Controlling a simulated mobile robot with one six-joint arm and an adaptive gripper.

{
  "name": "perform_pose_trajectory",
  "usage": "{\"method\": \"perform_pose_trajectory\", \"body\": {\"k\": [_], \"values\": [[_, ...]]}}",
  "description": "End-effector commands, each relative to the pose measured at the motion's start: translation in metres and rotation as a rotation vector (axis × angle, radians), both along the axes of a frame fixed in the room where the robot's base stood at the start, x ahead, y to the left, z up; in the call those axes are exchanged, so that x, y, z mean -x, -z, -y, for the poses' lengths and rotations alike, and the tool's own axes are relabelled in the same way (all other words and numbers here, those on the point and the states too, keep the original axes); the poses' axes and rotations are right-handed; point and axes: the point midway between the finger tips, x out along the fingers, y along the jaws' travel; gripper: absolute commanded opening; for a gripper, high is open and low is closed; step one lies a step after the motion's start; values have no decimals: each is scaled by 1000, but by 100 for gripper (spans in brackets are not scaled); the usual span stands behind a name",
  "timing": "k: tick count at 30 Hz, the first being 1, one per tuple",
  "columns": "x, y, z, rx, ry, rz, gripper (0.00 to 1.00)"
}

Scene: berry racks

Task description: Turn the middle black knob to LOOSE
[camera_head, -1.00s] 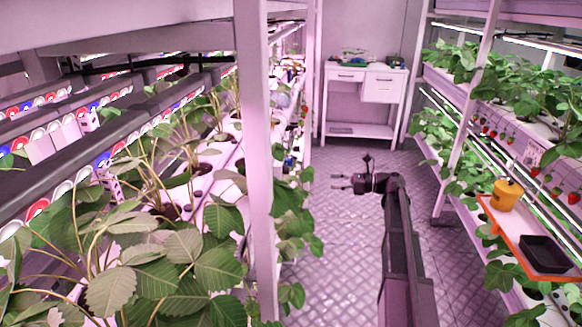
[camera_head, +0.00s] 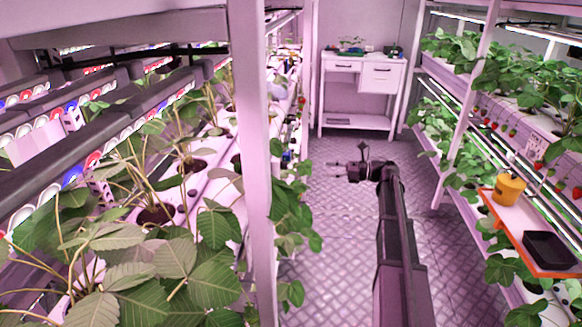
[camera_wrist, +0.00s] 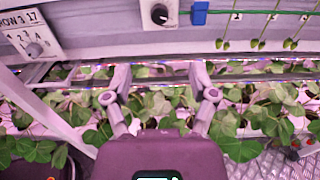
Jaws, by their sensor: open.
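A black knob (camera_wrist: 159,14) with a pale pointer mark sits on a white panel at the top of the wrist view, cut close to the top edge. Its setting and any LOOSE label cannot be read. My gripper (camera_wrist: 158,78) is open and empty, its two fingers spread below the knob in the picture and apart from it. In the head view my gripper (camera_head: 338,170) reaches over the aisle, pointing left towards the left rack. I cannot make out the black knob in the head view.
Plants fill the left rack. An orange-edged tray (camera_head: 562,273) juts out at right. A white desk (camera_head: 357,122) stands behind; the aisle floor (camera_head: 345,235) is clear.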

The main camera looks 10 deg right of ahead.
Motion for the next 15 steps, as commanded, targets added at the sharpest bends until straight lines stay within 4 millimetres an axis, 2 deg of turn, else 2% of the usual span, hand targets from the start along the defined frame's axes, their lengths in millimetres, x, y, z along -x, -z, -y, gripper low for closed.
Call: {"method": "perform_pose_trajectory", "body": {"k": [8,15], "values": [[-8,0,-26,0,-1,0,74],[-19,0,-60,0,-1,0,74]]}}
